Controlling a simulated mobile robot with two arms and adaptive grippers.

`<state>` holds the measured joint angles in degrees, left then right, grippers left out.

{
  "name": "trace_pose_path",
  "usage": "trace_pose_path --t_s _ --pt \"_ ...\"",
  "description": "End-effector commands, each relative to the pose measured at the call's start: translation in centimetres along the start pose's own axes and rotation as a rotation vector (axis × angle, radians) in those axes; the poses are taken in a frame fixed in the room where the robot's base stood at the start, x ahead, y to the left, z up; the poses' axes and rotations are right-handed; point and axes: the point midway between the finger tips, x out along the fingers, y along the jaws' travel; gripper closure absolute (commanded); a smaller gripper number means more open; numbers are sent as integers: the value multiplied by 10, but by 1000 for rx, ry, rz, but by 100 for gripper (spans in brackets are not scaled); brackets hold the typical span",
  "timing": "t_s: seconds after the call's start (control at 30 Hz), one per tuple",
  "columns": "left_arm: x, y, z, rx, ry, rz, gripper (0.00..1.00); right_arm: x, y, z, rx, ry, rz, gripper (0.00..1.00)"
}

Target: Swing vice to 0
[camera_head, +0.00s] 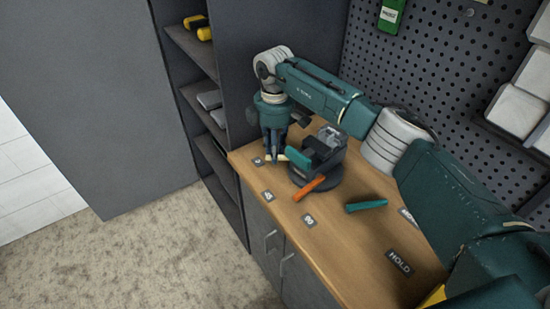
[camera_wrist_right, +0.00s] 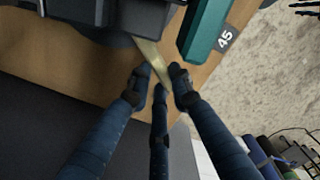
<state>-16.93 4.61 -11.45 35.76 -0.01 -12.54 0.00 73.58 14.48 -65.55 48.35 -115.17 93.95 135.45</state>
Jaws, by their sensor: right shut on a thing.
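The vice (camera_head: 325,148), dark grey with a teal jaw, stands on a round dark base (camera_head: 322,183) on the bench. It also shows at the top of the wrist view, where its teal part (camera_wrist_right: 204,32) is near the 45 label. A pale bar (camera_head: 298,157) sticks out of the vice toward the left. An orange lever (camera_head: 308,188) points down-left from the base. My left gripper is not in view.
A loose teal piece (camera_head: 366,205) lies right of the vice. A dark shelf unit (camera_head: 215,130) stands left; a pegboard (camera_head: 440,80) is behind.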

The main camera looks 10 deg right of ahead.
Motion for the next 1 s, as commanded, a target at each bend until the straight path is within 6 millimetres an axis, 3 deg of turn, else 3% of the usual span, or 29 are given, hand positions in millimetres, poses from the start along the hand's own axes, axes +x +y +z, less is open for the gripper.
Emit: trace_pose_path --t_s 0.33,1.0 --pt "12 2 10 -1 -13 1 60 -4 19 0 124 7 12 100" --pt "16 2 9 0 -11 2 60 -6 26 2 180 8 15 100"
